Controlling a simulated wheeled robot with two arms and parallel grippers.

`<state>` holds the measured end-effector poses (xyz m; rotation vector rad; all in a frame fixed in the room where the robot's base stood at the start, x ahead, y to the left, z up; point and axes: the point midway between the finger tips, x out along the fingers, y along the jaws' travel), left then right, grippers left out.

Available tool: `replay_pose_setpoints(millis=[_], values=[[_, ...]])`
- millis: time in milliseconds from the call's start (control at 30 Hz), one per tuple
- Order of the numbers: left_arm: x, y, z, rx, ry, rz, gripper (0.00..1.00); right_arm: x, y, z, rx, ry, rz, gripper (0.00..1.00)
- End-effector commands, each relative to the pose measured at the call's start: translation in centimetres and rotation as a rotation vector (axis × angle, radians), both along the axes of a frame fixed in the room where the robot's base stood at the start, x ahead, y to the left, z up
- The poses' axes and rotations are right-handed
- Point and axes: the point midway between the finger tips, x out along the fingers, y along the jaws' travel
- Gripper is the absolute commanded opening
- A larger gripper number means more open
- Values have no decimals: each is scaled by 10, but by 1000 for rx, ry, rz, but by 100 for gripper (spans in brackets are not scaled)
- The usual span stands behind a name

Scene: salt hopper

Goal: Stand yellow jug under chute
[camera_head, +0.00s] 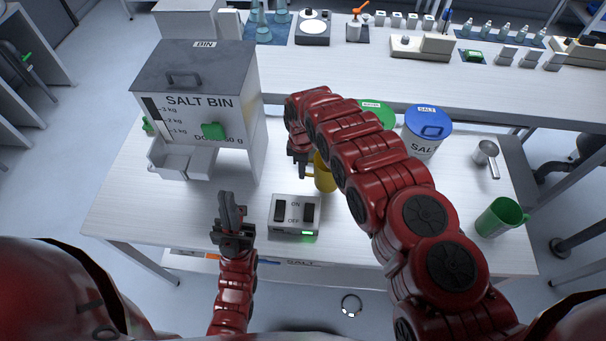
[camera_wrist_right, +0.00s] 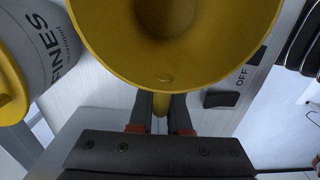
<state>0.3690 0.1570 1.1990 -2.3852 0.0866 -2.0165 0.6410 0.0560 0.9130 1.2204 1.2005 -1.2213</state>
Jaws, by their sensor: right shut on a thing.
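The yellow jug (camera_head: 325,175) is mostly hidden behind my right arm in the head view. I cannot tell whether the jug touches the table. The salt bin (camera_head: 195,95) stands to the left, with its pale chute (camera_head: 182,160) low at its front, away from the jug. My left gripper (camera_head: 230,210) is near the table's front edge, its finger gap unclear.
A switch box (camera_head: 294,213) with ON and OFF stands in front of the jug. A blue-lidded salt tub (camera_head: 427,130), a green-lidded tub (camera_head: 377,114), a metal scoop (camera_head: 486,155) and a green jug (camera_head: 502,217) are to the right. A yellow-lidded FINES tub (camera_wrist_right: 40,50) is beside the jug.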

Motion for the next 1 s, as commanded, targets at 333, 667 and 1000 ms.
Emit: replay_pose_setpoints(millis=[333,667,1000], values=[[0,0,3,0,0,0,0,1,1,-15,2,1,-1,0],[0,0,-13,0,0,0,0,1,1,-49,2,-4,-2,0],[0,0,-14,0,0,0,0,1,0,-50,0,-1,-2,0]])
